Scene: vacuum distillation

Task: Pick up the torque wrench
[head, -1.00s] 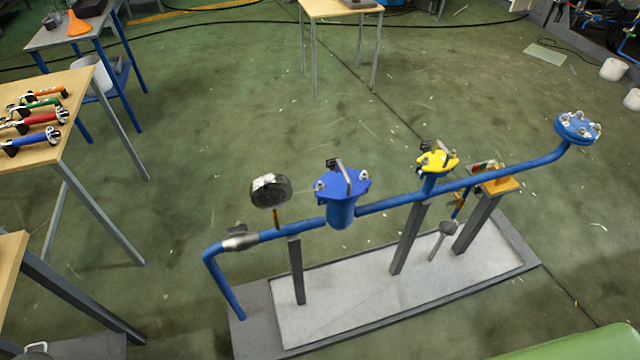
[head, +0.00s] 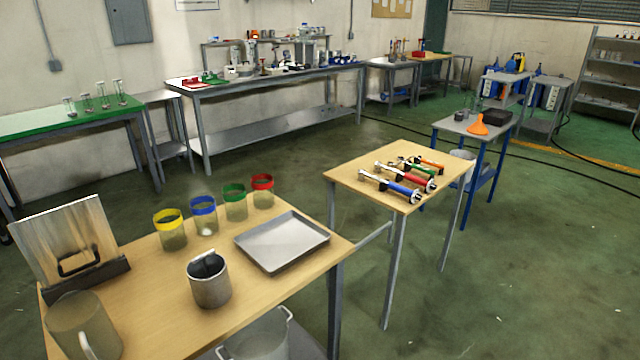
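Several tools with coloured handles lie side by side on a small wooden table (head: 350,172) right of centre in the head view. One has a blue handle (head: 400,189), one red (head: 416,180), one green (head: 420,171) and one orange (head: 430,163). Their ends are shiny metal with dark parts. They are too small here for me to tell which is the torque wrench. Neither of my grippers is in view.
A nearer wooden table (head: 150,290) holds a metal tray (head: 282,242), a metal mug (head: 209,282), several colour-banded jars and an upright panel (head: 70,240). A blue-legged table (head: 450,126) with an orange funnel (head: 478,124) stands behind. Green floor lies open at right.

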